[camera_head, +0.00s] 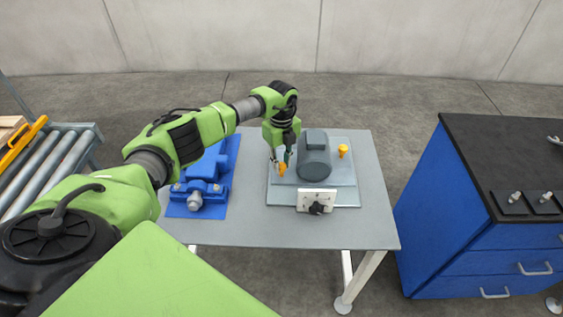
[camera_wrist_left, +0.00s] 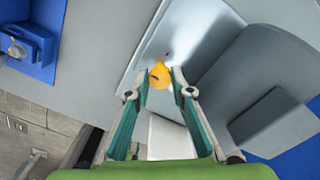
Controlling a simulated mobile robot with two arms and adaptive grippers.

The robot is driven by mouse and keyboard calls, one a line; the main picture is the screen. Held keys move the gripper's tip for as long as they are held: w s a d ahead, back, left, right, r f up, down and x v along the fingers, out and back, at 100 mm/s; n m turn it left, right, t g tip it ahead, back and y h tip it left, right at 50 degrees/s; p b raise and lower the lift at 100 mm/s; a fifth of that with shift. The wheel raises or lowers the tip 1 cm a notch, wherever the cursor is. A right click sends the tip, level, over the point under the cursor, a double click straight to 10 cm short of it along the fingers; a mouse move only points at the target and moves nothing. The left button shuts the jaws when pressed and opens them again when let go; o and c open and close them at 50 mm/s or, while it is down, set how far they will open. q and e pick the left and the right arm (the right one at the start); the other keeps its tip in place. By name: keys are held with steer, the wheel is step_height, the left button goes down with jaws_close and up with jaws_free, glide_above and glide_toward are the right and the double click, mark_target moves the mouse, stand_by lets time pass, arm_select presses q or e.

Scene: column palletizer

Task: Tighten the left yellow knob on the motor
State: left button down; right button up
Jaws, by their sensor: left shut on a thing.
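The grey motor (camera_head: 314,157) stands on a grey base plate (camera_head: 345,196) on the table. The left yellow knob (camera_head: 282,169) is at the motor's left side. My left gripper (camera_head: 281,163) reaches down to it from above, its fingers shut on the knob. In the left wrist view the yellow knob (camera_wrist_left: 160,75) sits between the fingertips of the left gripper (camera_wrist_left: 159,80). The right yellow knob (camera_head: 343,150) stands on the other side of the motor, free of any gripper. My right gripper is not in view.
A white plate with a black knob (camera_head: 316,209) is in front of the motor. A blue vise (camera_head: 203,185) on a blue mat lies left on the table (camera_head: 260,229). A blue cabinet (camera_head: 440,215) stands right, a roller conveyor (camera_head: 55,160) far left. The table's right part is clear.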

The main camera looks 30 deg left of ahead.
arm_select(q)
steer(key=shift+m, duration=0.3)
steer(key=m+b, duration=0.1)
steer(key=m, duration=0.1)
steer(key=shift+f+m+b, duration=0.1)
steer(key=shift+m+b, duration=0.25)
steer(key=shift+m, duration=0.05)
steer(key=m+b, duration=0.2)
steer(key=m, duration=0.3)
steer(key=m+b, duration=0.2)
steer(key=m, duration=0.3)
steer(key=shift+m+b, duration=0.75)
steer(key=shift+m, duration=0.85)
steer(key=shift+d, duration=0.1)
